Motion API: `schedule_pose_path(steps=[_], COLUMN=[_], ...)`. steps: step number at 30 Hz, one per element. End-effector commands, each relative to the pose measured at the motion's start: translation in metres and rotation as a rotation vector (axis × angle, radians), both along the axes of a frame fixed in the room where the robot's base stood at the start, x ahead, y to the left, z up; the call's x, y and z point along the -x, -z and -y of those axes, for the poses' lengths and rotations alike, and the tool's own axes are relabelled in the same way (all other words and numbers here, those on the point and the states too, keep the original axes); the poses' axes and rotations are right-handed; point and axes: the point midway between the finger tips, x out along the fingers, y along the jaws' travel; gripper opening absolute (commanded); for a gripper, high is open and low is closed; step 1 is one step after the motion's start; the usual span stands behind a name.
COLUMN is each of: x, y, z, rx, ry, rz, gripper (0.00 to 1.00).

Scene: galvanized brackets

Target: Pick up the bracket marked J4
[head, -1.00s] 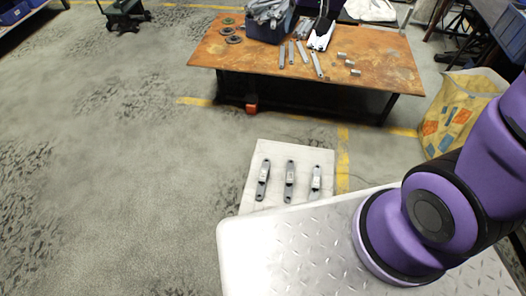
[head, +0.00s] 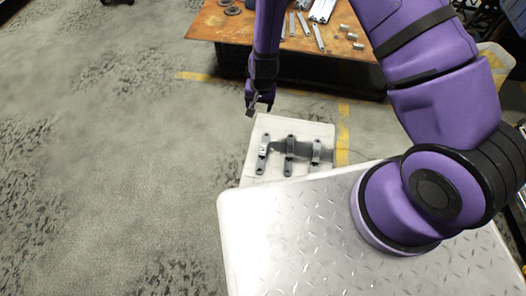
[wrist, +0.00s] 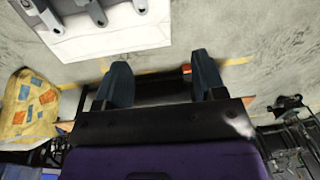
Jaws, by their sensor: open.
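Three grey metal brackets lie side by side on a pale board (head: 300,126): a left one (head: 263,153), a middle one (head: 290,156) and a right one (head: 316,154). Pale labels show on them, but no marking is legible, so I cannot tell which is J4. My gripper (head: 260,103) hangs just beyond the board's far left corner, above and apart from the brackets. In the wrist view my gripper (wrist: 162,80) is open with nothing between its fingers. That view cuts off the brackets at its top edge, on the board (wrist: 115,42).
A rusty-topped table (head: 222,26) with metal strips and small blocks stands behind the board. A patterned yellow bag (wrist: 30,105) shows in the wrist view. A diamond-plate metal surface (head: 290,235) is in front. Open concrete floor lies left.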

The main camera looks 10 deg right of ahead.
Motion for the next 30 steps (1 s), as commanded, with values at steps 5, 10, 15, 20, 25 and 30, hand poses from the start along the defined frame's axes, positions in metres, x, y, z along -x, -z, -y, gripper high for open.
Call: schedule_pose_path(steps=[5, 10, 15, 20, 25, 30], x=[0.03, 0.05, 0.059, 0.06, 0.059, 0.059], y=[0.072, 0.112, 0.131, 0.151, 0.173, 0.184], z=[-0.002, -0.001, 0.0, 0.001, 0.001, 0.001], rx=[0.039, 0.065, 0.076, 0.077, 0.076, 0.076], ry=[0.031, 0.053, 0.06, 0.062, 0.063, 0.062], rz=[-0.039, -0.053, -0.058, -0.06, -0.06, -0.058], gripper=[0.64, 0.64, 0.64, 0.64, 0.64, 0.64])
